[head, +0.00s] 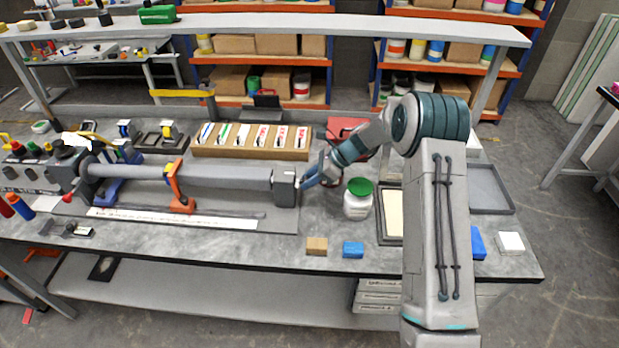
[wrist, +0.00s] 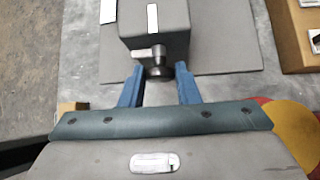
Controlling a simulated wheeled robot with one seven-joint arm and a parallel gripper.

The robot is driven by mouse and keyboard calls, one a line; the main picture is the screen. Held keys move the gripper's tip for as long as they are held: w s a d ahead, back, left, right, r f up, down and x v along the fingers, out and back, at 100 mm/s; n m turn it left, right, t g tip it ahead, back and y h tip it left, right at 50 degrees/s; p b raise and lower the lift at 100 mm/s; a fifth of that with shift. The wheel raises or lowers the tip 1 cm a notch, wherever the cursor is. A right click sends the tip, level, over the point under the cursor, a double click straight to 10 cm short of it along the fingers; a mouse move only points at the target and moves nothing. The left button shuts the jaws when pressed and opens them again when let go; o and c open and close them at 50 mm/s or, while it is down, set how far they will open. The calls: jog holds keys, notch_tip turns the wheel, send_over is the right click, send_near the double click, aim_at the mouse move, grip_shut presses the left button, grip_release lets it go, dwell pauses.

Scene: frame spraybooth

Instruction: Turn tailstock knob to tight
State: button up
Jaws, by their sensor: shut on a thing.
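The tailstock (head: 285,188) is a grey block at the right end of the long grey tube. It fills the top middle of the wrist view (wrist: 155,25) and has a white label on its top. The tailstock knob (wrist: 158,73) is a small dark round piece on the block's near face, with a small light tab beside it. My gripper (wrist: 159,70) has its two blue fingers on either side of the knob and is shut on it. In the head view my gripper (head: 303,182) reaches the block's right face, and the knob is hidden there.
A white jar with a green lid (head: 358,200) stands close to the right of my gripper. A wooden marker tray (head: 250,142) lies behind the tube. A tan block (head: 317,246) and a blue block (head: 353,250) lie near the front edge. An orange support (head: 176,187) holds the tube.

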jog(key=g, duration=0.1)
jog(key=m+g, duration=0.1)
jog(key=g, duration=0.1)
jog(key=m+g, duration=0.1)
jog(key=shift+w+f+g+y, duration=0.2)
jog(key=shift+w+g+y, duration=0.1)
jog(key=shift+m, duration=0.3)
dwell(0.3)
jog(key=o, duration=1)
jog(key=shift+c, duration=0.2)
jog(key=shift+r, duration=0.15)
jog(key=s+d+r+b, duration=0.3)
jog(key=d+r+b, duration=0.2)
jog(key=d+r, duration=0.5)
jog(key=shift+d+r, duration=0.4)
jog(key=shift+d, duration=0.25)
jog(key=shift+c, duration=0.3)
